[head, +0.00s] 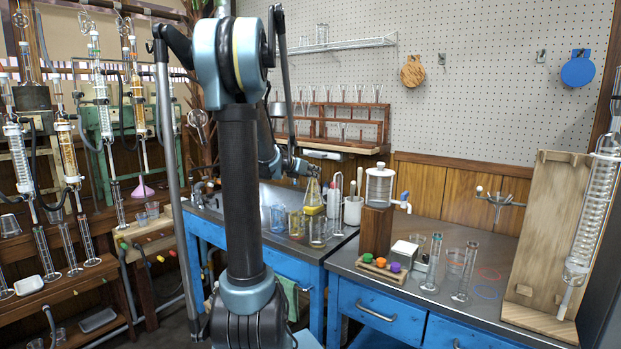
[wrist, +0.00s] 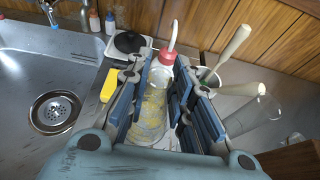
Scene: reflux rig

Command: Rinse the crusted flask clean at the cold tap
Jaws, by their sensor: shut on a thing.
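The crusted flask (wrist: 152,112) is clear glass with a patchy yellow crust, seen between my fingers in the wrist view. My gripper (wrist: 157,90) is shut on it, one blue-padded finger on each side. In the head view the flask (head: 313,192) shows yellow at the back of the left bench, with my gripper (head: 298,168) beside it, partly hidden by my arm. I cannot tell whether its base touches the bench. The tap (wrist: 47,10) is at the top left of the wrist view, above the steel sink (wrist: 20,75) with its drain (wrist: 55,111). No water shows.
A yellow sponge (wrist: 110,84), a red-capped wash bottle (wrist: 168,57) and a black-topped hotplate (wrist: 130,42) are close to the flask. A white crock (wrist: 208,78) with handled tools is on the right. Glass beakers (head: 318,232) stand in front. The sink is clear.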

